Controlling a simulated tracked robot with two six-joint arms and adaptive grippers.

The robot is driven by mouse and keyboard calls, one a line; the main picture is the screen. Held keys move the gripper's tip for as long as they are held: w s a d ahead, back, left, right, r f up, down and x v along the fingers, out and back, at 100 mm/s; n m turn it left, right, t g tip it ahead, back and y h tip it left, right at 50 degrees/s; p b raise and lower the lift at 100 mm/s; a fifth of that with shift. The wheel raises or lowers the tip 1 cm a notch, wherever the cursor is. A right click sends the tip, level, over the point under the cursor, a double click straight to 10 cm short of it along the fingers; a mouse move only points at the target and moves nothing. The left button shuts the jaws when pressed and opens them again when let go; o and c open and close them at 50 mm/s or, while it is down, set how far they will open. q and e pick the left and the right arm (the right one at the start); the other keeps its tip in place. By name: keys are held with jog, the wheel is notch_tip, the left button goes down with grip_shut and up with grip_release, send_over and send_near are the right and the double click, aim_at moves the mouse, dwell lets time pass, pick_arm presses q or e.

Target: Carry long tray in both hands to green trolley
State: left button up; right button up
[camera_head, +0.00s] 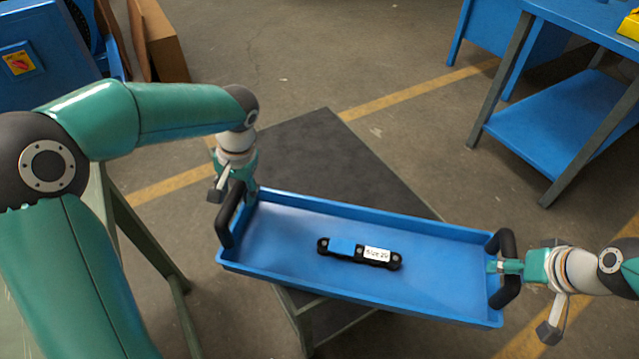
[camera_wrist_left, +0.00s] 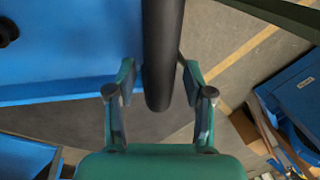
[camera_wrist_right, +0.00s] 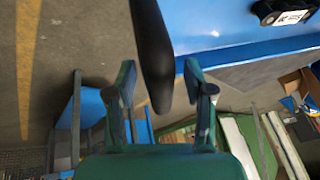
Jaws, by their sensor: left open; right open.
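The long blue tray (camera_head: 300,285) lies across a dark-topped stand (camera_head: 320,150), overhanging it at the front and right; I cannot tell if it touches the top. No trolley is clearly identifiable as green.
A blue bench with a lower shelf (camera_head: 560,120) stands at the upper right. A blue cabinet (camera_head: 30,70) and a brown box (camera_head: 160,45) are at the upper left. Grey floor with yellow lines lies clear between them.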

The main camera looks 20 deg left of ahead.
jog(key=shift+s+d+r, duration=0.1)
jog(key=shift+d+r, duration=0.05)
jog(key=shift+r, duration=0.35)
pick_arm(q)
notch_tip(320, 180, up, 12)
jog(key=d, duration=0.2)
jog(key=shift+d+f, duration=0.15)
jog(key=shift+f, duration=0.1)
pick_arm(e)
jog(key=v, duration=1.1)
pick_arm(q)
jog(key=shift+w, duration=0.1)
